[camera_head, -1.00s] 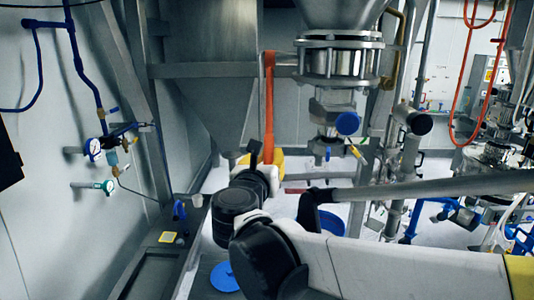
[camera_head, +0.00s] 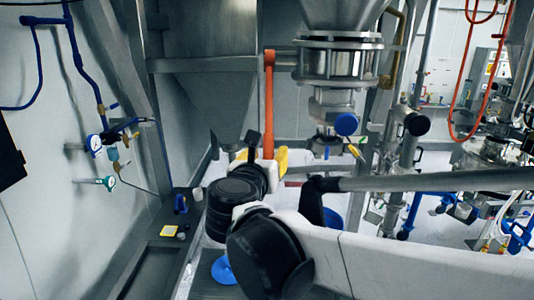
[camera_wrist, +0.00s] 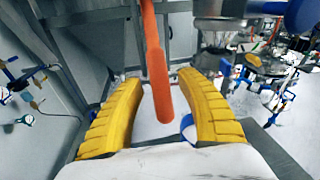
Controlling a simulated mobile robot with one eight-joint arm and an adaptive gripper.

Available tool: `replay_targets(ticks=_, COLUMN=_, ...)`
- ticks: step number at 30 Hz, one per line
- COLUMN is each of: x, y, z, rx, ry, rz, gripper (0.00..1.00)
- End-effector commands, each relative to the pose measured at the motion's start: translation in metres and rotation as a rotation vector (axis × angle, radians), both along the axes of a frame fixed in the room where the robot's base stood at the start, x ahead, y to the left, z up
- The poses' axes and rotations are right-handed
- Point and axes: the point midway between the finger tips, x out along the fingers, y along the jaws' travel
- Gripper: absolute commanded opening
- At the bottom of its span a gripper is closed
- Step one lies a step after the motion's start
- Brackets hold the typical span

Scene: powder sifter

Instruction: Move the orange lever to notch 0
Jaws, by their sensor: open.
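The orange lever (camera_head: 268,100) hangs down from a horizontal grey bar beside the metal hopper in the head view. Its lower end is hidden behind my arm there. In the wrist view the orange lever (camera_wrist: 155,70) comes down from the top, its rounded end between my two yellow fingers. My gripper (camera_wrist: 158,85) is open, with a gap on each side of the lever. In the head view my gripper (camera_head: 268,155) shows only in part, as yellow patches behind my wrist. I see no notch marks.
The metal valve with a blue cap (camera_head: 346,124) stands right of the lever. A pressure gauge (camera_head: 94,143) and blue pipes are on the left wall. A blue round object (camera_head: 223,271) lies below my arm. A grey hopper (camera_head: 210,90) hangs behind the lever.

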Motion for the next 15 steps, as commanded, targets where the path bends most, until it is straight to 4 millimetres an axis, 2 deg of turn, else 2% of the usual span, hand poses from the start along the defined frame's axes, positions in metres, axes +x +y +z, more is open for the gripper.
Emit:
replay_targets(ticks=12, x=-0.083, y=0.019, z=0.011, rx=0.000, ry=0.000, rz=0.005, gripper=0.45)
replay_targets(ticks=15, x=-0.097, y=0.022, z=0.013, rx=0.001, ry=0.000, rz=0.004, gripper=0.45)
